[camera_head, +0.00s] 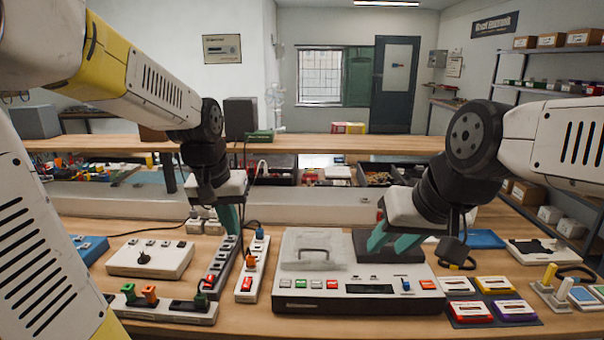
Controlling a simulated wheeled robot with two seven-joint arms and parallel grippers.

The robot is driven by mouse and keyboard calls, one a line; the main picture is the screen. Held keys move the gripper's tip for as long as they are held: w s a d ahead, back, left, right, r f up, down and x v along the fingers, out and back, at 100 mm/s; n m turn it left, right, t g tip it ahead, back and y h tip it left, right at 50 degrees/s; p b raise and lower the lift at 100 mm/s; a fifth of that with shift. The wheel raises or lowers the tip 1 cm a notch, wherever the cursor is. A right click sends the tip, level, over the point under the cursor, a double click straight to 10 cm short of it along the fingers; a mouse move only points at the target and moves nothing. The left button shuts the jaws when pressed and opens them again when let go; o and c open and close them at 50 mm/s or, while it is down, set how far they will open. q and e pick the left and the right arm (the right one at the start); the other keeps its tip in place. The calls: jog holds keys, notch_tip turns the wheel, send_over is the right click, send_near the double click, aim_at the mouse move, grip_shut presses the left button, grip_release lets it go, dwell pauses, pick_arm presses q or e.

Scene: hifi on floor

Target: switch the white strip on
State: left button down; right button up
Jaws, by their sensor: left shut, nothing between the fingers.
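A narrow white strip (252,279) lies lengthwise on the bench, left of the hi-fi unit. It carries a blue plug and an orange plug, with a red switch (246,284) near its front end. A dark-topped strip (221,264) lies just left of it, also with a red switch (210,280). My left gripper (229,230) is shut and empty, pointing down over the far ends of these strips; its fingers hide part of them. My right gripper (392,243) has its teal fingers apart, above the dark back part of the unit. Nothing shows between them.
The white hi-fi unit (315,300) with coloured buttons fills the middle front. Another strip (165,310) with green and orange plugs lies at front left, a white box (150,260) behind it. Coloured cassettes (492,285) lie at right. A raised wooden shelf (330,143) runs behind.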

pick_arm(q)
jog(key=s+d+r+t+h, duration=0.1)
jog(key=s+r+t, duration=0.2)
jog(key=s, duration=0.9)
jog(key=shift+s+d+r, duration=0.2)
jog(key=shift+s+r, duration=0.15)
jog(key=shift+r, duration=0.4)
jog(key=shift+w, duration=0.1)
jog(key=w+a+f+g, duration=0.1)
jog(key=w+f, duration=0.3)
jog(key=w, duration=0.3)
jog(key=w+f+g+y, duration=0.1)
jog(key=w+f, duration=0.3)
jog(key=w, duration=0.3)
jog(key=w+a+f+g+y, duration=0.1)
jog(key=w+f+g, duration=0.1)
jog(key=w+f, duration=0.3)
jog(key=w, duration=0.3)
jog(key=shift+a, duration=0.3)
jog(key=shift+s+f, duration=0.1)
